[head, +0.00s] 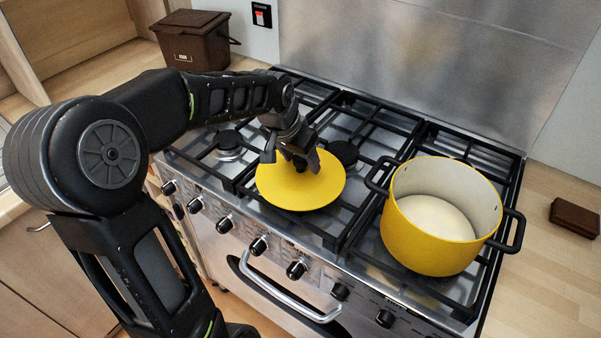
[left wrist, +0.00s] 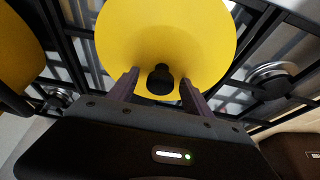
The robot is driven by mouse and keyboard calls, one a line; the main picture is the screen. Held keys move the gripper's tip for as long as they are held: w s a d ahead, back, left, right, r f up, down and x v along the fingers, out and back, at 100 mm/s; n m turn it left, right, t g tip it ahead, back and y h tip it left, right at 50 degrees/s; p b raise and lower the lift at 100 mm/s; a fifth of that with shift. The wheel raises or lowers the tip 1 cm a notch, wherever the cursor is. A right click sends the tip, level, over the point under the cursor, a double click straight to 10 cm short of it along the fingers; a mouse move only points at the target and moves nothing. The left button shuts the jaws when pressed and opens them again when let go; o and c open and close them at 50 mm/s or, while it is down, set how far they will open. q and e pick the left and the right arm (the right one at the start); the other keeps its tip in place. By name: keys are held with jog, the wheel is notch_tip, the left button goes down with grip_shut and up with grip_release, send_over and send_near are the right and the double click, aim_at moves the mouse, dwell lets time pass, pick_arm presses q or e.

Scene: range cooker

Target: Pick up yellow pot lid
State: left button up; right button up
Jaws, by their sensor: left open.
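The yellow pot lid (head: 305,193) lies on the front of the cooker's grates, left of the yellow pot. My left gripper (head: 290,165) is over it with the jaws spread. In the left wrist view the lid (left wrist: 165,35) fills the upper middle, with its dark knob (left wrist: 160,79) between the two fingers of the gripper (left wrist: 160,88). A gap shows on both sides of the knob. In the head view the gripper largely hides the knob. My right gripper is in neither view.
The yellow pot (head: 430,245) with two black handles stands open on the right grate (head: 495,165). A brown bin (head: 193,42) stands at the back left. A small brown box (head: 574,217) lies on the right counter. A metal backsplash (head: 420,60) rises behind the cooker.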

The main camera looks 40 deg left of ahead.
pick_arm(q)
grip_shut()
dwell(0.5)
